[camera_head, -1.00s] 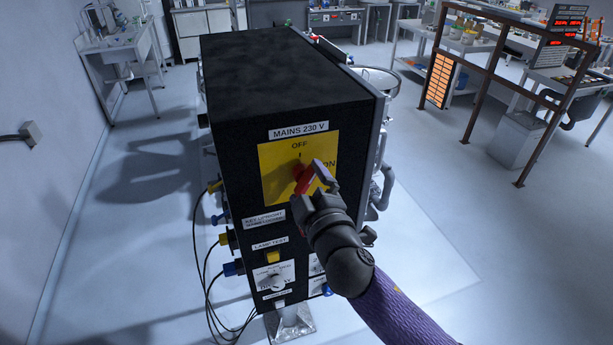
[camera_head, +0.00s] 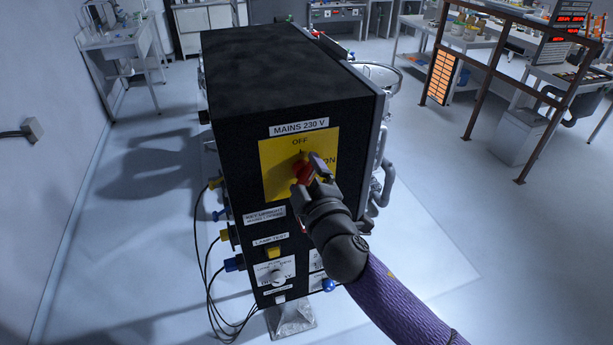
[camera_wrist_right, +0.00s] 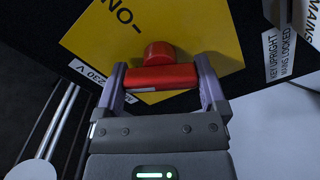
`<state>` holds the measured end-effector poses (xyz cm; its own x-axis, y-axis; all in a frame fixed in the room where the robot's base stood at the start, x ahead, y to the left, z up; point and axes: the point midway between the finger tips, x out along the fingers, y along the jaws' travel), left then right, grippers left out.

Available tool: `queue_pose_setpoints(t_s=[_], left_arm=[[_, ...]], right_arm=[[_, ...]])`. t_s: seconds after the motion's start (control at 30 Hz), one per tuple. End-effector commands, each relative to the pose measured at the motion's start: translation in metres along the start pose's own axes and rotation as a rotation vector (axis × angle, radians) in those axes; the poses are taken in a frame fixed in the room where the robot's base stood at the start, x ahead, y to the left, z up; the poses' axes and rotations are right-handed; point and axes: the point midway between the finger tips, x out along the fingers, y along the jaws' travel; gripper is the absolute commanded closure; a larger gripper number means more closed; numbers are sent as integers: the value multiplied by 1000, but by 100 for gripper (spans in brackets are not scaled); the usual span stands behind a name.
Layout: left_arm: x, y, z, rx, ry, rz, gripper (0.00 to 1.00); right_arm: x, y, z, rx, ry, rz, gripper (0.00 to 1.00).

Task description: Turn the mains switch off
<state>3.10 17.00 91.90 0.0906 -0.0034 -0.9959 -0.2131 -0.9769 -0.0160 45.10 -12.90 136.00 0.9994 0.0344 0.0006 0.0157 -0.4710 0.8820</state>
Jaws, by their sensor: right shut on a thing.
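The mains switch has a red handle (camera_head: 301,172) on a yellow plate (camera_head: 275,172) marked OFF at the top and ON at the right, under a MAINS 230 V label (camera_head: 299,128). My right gripper (camera_head: 312,170) is at the handle and partly covers it. In the right wrist view the red handle (camera_wrist_right: 160,78) lies crosswise between the two fingers of my right gripper (camera_wrist_right: 160,85), which is shut on it. The handle's exact angle is hard to tell in the head view. My left gripper is not in view.
The switch is on the front of a tall black cabinet (camera_head: 285,75). Below it are a yellow lamp test button (camera_head: 273,253), a white knob (camera_head: 277,277) and side plugs with hanging black cables (camera_head: 208,290). A brown frame (camera_head: 478,85) stands at the right. Open floor lies between.

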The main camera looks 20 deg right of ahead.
Motion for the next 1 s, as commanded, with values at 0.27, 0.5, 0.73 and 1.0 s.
queue_pose_setpoints(t_s=[0.27,0.5,0.73,1.0], left_arm=[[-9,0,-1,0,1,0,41],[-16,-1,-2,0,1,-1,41],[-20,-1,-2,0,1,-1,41],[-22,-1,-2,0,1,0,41]], right_arm=[[0,0,0,-162,-2,-3,68],[0,0,0,-326,-2,-4,68],[0,0,0,-442,-2,-3,68],[0,-1,1,-501,-2,-4,68]])
